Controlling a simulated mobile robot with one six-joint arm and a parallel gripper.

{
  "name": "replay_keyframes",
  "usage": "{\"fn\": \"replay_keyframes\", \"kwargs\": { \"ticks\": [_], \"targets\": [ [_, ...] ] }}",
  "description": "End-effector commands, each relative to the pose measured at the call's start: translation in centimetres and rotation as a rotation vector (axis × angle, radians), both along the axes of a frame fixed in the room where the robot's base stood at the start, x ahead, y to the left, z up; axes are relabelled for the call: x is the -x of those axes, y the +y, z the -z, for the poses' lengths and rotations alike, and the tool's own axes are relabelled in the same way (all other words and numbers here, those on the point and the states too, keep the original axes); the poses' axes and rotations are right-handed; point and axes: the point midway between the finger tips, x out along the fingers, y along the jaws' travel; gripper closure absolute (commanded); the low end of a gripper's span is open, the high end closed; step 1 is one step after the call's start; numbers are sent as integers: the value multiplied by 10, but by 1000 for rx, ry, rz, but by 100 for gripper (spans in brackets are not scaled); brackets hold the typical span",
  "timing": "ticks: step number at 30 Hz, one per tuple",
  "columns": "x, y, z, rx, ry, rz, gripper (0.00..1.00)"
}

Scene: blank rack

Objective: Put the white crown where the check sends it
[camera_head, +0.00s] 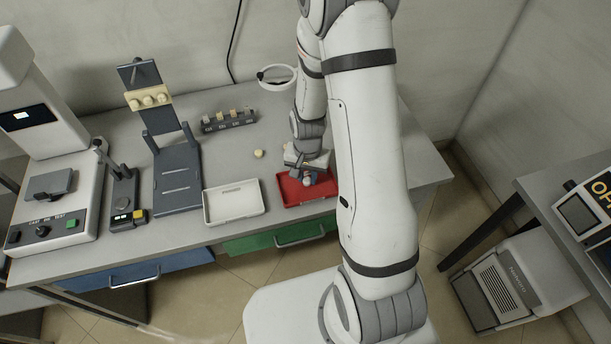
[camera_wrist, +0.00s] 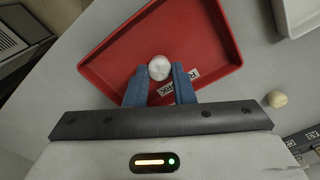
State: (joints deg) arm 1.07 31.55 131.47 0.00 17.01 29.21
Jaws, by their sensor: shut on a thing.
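The white crown (camera_wrist: 159,67) is a small, round, shiny piece between the blue fingertips of my gripper (camera_wrist: 158,77). My gripper is shut on it, over the red tray (camera_wrist: 110,68). The crown (camera_head: 307,181) also shows small in the head view, over the red tray (camera_head: 290,192) at the bench's front right. I cannot tell whether it touches the tray floor. A label on the tray is partly covered by a finger; only its last letters show.
A white tray (camera_head: 234,202) stands left of the red one. A loose cream crown (camera_head: 258,153) lies behind the trays. A dark rack (camera_head: 229,121) holds several pieces. A dark stand (camera_head: 176,178), a small device (camera_head: 124,200) and a white machine (camera_head: 58,205) fill the left.

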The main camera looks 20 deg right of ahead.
Motion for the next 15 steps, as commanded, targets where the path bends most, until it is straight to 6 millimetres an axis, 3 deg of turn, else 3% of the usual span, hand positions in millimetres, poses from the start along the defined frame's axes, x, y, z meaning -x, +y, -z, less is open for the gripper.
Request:
{"fn": "replay_keyframes", "kwargs": {
  "ticks": [15],
  "targets": [
    [0,1,15,0,-1,-1,100]
  ]
}}
